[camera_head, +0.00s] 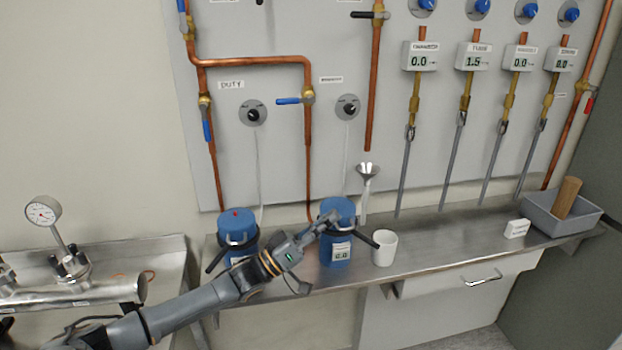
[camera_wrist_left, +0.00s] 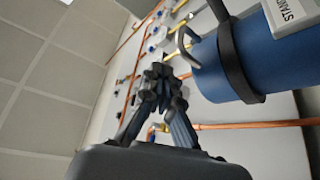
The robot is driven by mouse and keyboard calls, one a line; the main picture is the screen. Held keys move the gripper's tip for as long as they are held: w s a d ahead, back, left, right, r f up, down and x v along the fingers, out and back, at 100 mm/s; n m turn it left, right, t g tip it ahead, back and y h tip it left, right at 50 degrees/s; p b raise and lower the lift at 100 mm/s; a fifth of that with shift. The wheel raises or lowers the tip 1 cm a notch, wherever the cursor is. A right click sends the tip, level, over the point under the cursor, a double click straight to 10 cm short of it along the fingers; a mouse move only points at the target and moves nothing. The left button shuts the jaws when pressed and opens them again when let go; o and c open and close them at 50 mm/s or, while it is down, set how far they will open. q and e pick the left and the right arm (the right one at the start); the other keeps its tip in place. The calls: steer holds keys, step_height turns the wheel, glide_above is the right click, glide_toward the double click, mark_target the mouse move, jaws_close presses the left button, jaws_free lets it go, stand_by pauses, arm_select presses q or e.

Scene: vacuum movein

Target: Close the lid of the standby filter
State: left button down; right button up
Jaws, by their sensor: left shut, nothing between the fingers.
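The standby filter (camera_head: 338,252) is a blue canister with a blue lid (camera_head: 338,208), standing on the steel counter under the right-hand pipe run. Its lid appears to sit on top of the body, but my gripper partly covers the join, so I cannot tell how fully it is closed. My left gripper (camera_head: 331,217) is shut and empty, its tips at the left front of the lid; I cannot tell if they touch. In the left wrist view the blue body (camera_wrist_left: 222,70) with its dark band lies right of the gripper (camera_wrist_left: 160,82). My right gripper is not in view.
The duty filter (camera_head: 237,228) stands to the left, close to my left arm. A grey tray (camera_head: 590,224) with a wooden block sits at far right.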

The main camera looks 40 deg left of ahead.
arm_select(q)
steer(key=f+m+h+b, duration=0.1)
steer(key=m+h+b, duration=0.1)
steer(key=m, duration=0.1)
steer(key=f+m+g+h+b, duration=0.1)
steer(key=m, duration=0.1)
steer(key=shift+s+d+f, duration=0.2)
steer(key=shift+d+f, duration=0.1)
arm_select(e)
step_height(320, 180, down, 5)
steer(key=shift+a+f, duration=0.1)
